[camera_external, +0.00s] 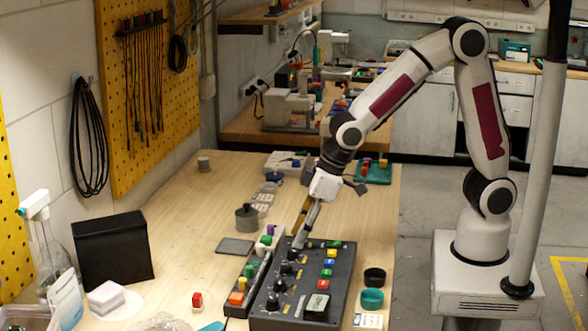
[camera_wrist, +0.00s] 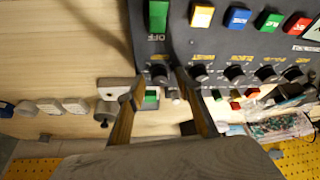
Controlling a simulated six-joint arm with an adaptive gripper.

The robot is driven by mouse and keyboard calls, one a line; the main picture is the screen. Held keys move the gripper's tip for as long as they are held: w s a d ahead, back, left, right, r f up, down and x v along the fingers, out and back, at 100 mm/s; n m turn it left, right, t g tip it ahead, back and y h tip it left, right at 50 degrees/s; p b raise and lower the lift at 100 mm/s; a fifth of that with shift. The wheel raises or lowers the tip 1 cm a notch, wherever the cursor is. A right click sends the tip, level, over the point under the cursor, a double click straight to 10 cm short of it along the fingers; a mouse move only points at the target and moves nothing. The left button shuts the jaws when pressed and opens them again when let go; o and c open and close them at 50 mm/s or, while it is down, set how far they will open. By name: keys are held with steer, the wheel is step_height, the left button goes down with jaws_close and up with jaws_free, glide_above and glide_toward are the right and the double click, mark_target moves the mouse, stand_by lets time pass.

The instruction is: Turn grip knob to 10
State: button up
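The black control panel (camera_external: 338,268) lies on the wooden bench, with a row of black knobs along its left side in the external view. In the wrist view the dark panel (camera_wrist: 262,45) fills the upper right. My gripper (camera_external: 299,242) points down at the far end of that row. In the wrist view my gripper (camera_wrist: 159,84) is open, its two fingers apart on either side of the end knob (camera_wrist: 159,73). Gaps seem to remain beside the knob; contact cannot be told. Knob labels are too small and inverted to read, so I cannot confirm which is the grip knob.
Coloured buttons (camera_external: 328,262) run beside the knobs. A narrower box with coloured buttons (camera_external: 243,284) stands left of the panel. A teal ring (camera_external: 372,299) and a dark ring (camera_external: 375,276) lie to its right.

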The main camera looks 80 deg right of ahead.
steer(key=shift+m+h, duration=0.7)
steer(key=shift+m, duration=1.1)
steer(key=v, duration=0.8)
steer(key=shift+w+a+r+m+t+y, duration=0.6)
steer(key=shift+w+a+r+m+y, duration=0.6)
steer(key=shift+a, duration=1.45)
steer(key=shift+w+a+r+m+t+y, duration=0.75)
steer(key=shift+a+m+y, duration=0.6)
steer(key=shift+a, duration=1.35)
steer(key=w+d+r+m+t, duration=0.1)
steer(key=w+r+m+t, duration=0.3)
steer(key=m, duration=0.7)
steer(key=shift+w+d+r+h, duration=0.35)
steer(key=shift+w+r, duration=0.95)
steer(key=shift+w, duration=0.25)
steer(key=shift+a+n, duration=0.1)
steer(key=shift+n, duration=0.15)
